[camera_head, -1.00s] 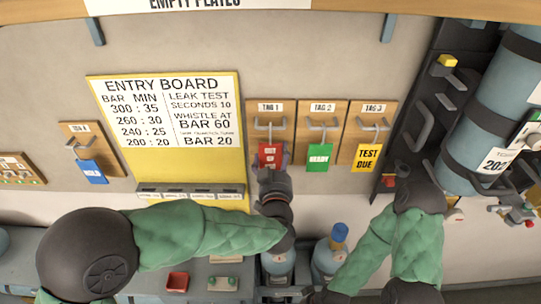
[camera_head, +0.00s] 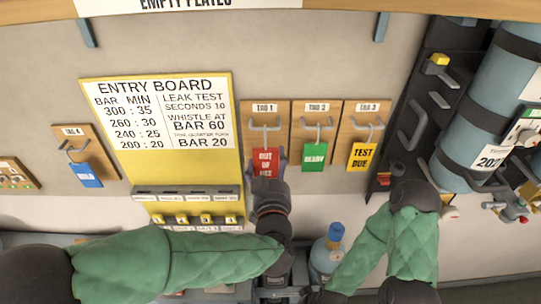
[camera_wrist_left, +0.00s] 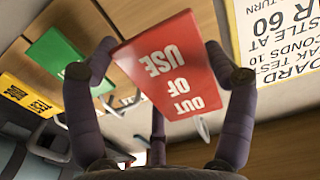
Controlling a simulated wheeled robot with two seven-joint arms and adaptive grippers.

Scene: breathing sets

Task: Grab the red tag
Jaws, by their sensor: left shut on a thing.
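The red tag (camera_head: 266,161), printed OUT OF USE, is in front of the TAG 1 board, just below its metal hook (camera_head: 265,128). My left gripper (camera_head: 267,172) is shut on it from below. In the left wrist view the red tag (camera_wrist_left: 172,68) sits tilted between the dark fingers (camera_wrist_left: 160,85), its lettering upside down. Whether its top still touches the hook is hidden. My right arm reaches down at the right of the head view, and its gripper is beyond the bottom edge.
A green tag (camera_head: 314,155) and a yellow TEST DUE tag (camera_head: 361,156) hang close on the right. A blue tag (camera_head: 86,175) hangs far left. The yellow entry board (camera_head: 185,168) is just left.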

